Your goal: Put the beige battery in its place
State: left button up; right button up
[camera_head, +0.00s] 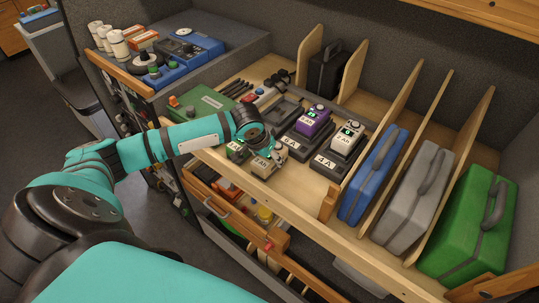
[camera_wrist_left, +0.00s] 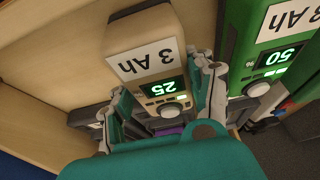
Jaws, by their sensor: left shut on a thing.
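The beige battery (camera_head: 262,164) stands near the front edge of the wooden bench, just right of a green battery (camera_head: 235,150). In the left wrist view, the beige battery (camera_wrist_left: 146,52) shows a "3 Ah" label and a lit display reading 25. My left gripper (camera_head: 268,147) is shut on it, with one finger on each side (camera_wrist_left: 160,94). I cannot tell whether its base touches the bench. An empty dark charger slot (camera_head: 282,111) lies behind. A purple battery (camera_head: 314,118) sits in the charger marked 6 A, and a pale battery (camera_head: 346,138) in the one marked 4 A.
The green battery (camera_wrist_left: 270,50) stands close beside the beige one. Wooden dividers (camera_head: 391,103) and blue, grey and green cases stand to the right. A green box (camera_head: 205,104) lies left. An open drawer (camera_head: 238,207) is below the front edge.

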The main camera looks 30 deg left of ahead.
pick_arm(q)
jog(key=o, duration=1.6)
jog(key=shift+f, duration=0.1)
jog(key=b+v, duration=0.1)
jog(key=v, duration=1)
jog(key=shift+r+b, duration=0.25)
jog(key=shift+b, duration=0.05)
jog(key=shift+s+r, duration=0.2)
jog(key=shift+r, duration=0.2)
